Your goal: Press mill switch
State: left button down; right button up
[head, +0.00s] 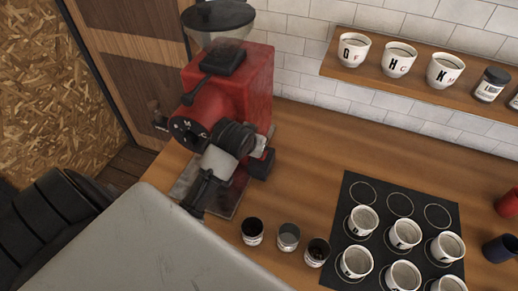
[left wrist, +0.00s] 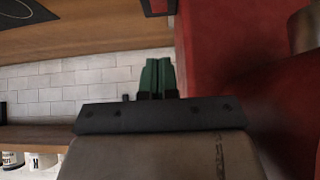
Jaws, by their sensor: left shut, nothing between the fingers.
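The red mill (head: 228,90) stands on the wooden counter at the upper left in the head view, with a clear hopper (head: 218,18) on top and a dark round dial (head: 188,130) on its front. My left arm reaches across the mill's lower front. In the left wrist view, my left gripper (left wrist: 158,75) is shut and empty, its green fingertips pressed together. The mill's red side (left wrist: 225,65) fills the right of that view, close beside the fingers. I cannot make out the mill switch. My right gripper is not in view.
A black mat (head: 400,206) with several white cups lies on the counter (head: 310,135). Three small dark-mouthed cups (head: 288,236) stand left of it. A wall shelf (head: 400,75) holds lettered cups.

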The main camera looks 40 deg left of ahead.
aim_at(259, 163)
pick_arm(q)
jog(key=p+x, duration=0.1)
jog(key=x, duration=0.6)
jog(key=shift+w+f+p, duration=0.2)
jog(key=shift+p, duration=0.1)
notch_tip(259, 163, down, 4)
jog(key=shift+w+a+r+p, duration=0.1)
jog(key=shift+r+p, duration=0.1)
jog(key=shift+p, duration=0.35)
jog(key=shift+f, duration=0.6)
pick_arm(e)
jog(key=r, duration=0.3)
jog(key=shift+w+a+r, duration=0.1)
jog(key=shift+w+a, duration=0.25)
